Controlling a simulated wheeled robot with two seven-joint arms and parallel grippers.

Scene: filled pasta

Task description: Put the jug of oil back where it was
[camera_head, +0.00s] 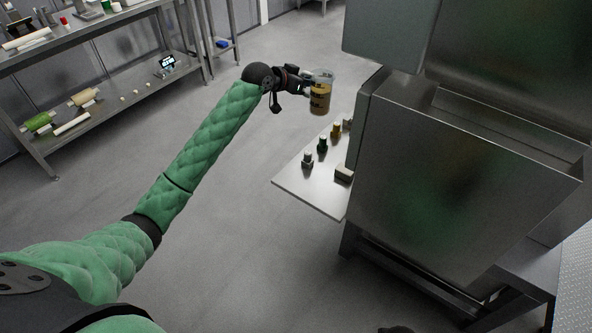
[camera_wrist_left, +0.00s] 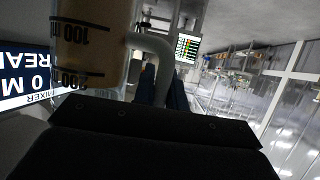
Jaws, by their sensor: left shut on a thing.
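The jug of oil (camera_head: 320,96) is a clear measuring jug with amber liquid, held in the air near the top middle of the head view. It looks roughly upright there. My left gripper (camera_head: 304,84) is shut on it from the left side. In the left wrist view the jug (camera_wrist_left: 88,45) fills the upper left, with dark markings on its wall. Its handle (camera_wrist_left: 158,48) runs down to my left gripper's dark fingers (camera_wrist_left: 160,88). My right gripper is not clearly in view.
A steel rack (camera_head: 110,98) stands at upper left. Open floor (camera_head: 235,240) lies between.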

